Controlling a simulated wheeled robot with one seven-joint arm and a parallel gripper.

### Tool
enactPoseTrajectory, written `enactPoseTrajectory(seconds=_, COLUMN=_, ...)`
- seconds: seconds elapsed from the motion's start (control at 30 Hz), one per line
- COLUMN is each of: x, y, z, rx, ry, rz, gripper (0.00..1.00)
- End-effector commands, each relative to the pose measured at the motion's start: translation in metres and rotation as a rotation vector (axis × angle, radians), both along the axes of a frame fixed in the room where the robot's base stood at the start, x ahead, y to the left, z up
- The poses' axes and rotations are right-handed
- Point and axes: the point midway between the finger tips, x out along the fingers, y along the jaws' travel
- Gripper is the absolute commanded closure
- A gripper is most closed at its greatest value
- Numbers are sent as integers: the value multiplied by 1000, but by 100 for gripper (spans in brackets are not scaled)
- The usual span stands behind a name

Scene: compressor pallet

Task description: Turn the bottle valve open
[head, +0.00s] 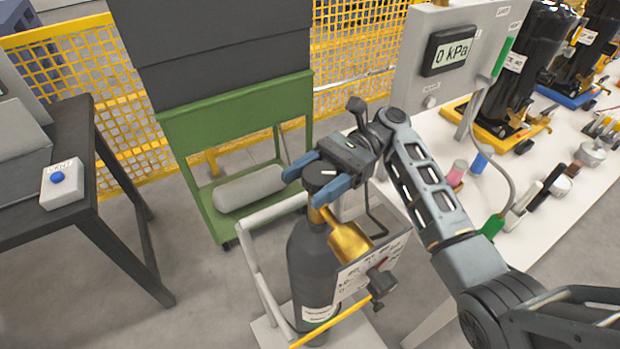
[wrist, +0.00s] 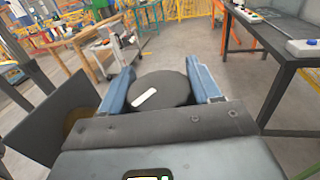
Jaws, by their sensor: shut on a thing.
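The bottle valve's round black handwheel (head: 319,174) sits on top of the dark grey gas bottle (head: 310,262). My gripper (head: 318,182) is shut on the handwheel, with one blue finger on each side of it. In the wrist view the black handwheel (wrist: 160,90), with a white mark on its top, lies between the two blue fingers (wrist: 161,88). A brass valve body (head: 347,238) shows below the handwheel. A white panel (head: 362,272) with a red pointer hangs in front of the bottle. Part of the valve is hidden by my gripper.
The bottle stands upright in a light-framed cart (head: 262,285). A green trolley (head: 205,222) stands behind it. A dark table (head: 72,150) with a blue-button box (head: 60,184) is at left. A white bench (head: 540,190) with a 0 kPa display (head: 449,51) is at right.

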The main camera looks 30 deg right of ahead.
Motion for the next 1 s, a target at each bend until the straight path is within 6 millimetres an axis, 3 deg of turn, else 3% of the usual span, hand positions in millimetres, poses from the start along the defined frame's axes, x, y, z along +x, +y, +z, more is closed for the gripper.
enactPoseTrajectory(seconds=1.0, x=-8, y=-6, z=-5, rx=-7, ry=1, rz=544, gripper=68)
